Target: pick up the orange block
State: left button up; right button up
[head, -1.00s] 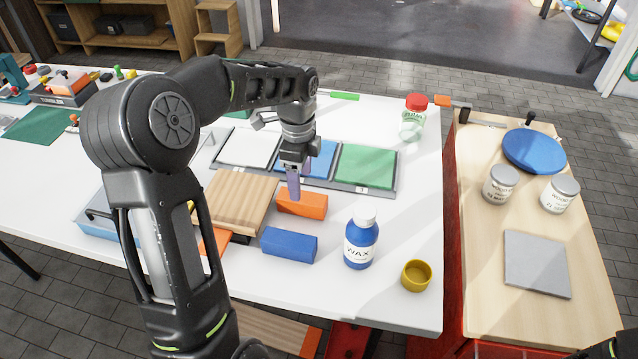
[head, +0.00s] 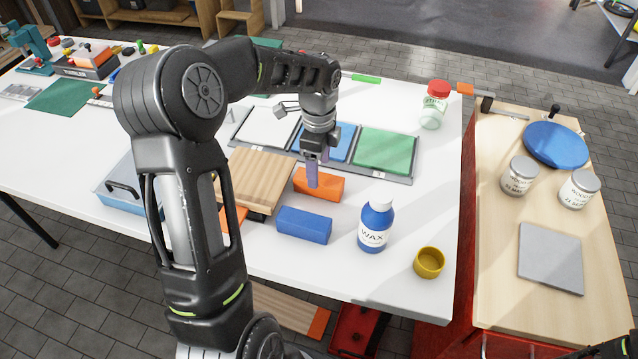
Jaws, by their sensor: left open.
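The orange block (head: 329,187) lies on the white table, between the wooden board and the coloured pads. My left gripper (head: 312,181) points down at the block with its fingers at the block's left part. The fingers overlap the block in the head view; I cannot tell whether they touch it. The gripper is open. My right gripper is not identifiable in the view.
A blue block (head: 304,225) lies just in front of the orange one. A wooden board (head: 258,176) is at its left. A wax bottle (head: 376,228) and a yellow cup (head: 429,262) stand at the right. A tray with white, blue and green pads (head: 385,150) lies behind.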

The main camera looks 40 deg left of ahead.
pick_arm(q)
notch_tip(320, 180, down, 5)
jog(key=shift+f+p, duration=0.1)
jog(key=shift+p, duration=0.25)
jog(key=shift+w, duration=0.1)
jog(key=shift+c, duration=0.5)
grip_shut()
dwell(0.4)
